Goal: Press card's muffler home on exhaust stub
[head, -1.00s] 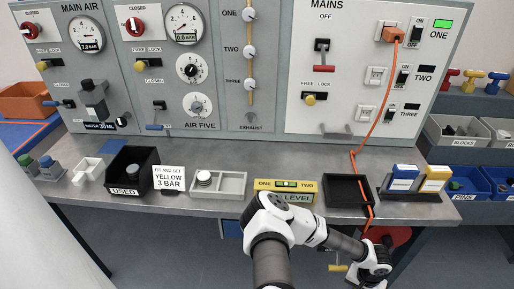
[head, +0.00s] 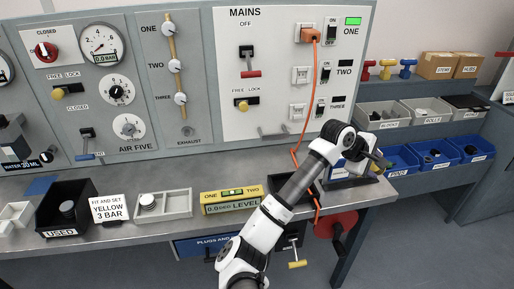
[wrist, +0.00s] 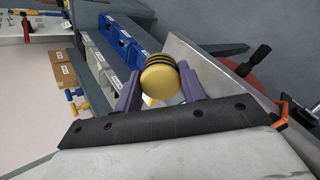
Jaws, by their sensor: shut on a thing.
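The card (head: 106,209) on the bench reads "FIT AND SET YELLOW 3 BAR". In the wrist view my gripper (wrist: 158,88) is shut on a round yellow muffler (wrist: 160,80) with black bands. In the head view my gripper (head: 378,160) is at the bench's right end, beside the blue-labelled box; the muffler cannot be made out there. The exhaust stub (head: 186,131) is a small round fitting low on the grey panel strip, above the label EXHAUST. It stands well to the left of my gripper, and nothing is seen fitted on it.
An orange cable (head: 308,110) hangs from the mains panel down past the bench edge. A yellow level (head: 231,201), a grey tray (head: 164,204) and a black USED bin (head: 67,209) stand along the bench. Blue bins (head: 434,158) are at the right.

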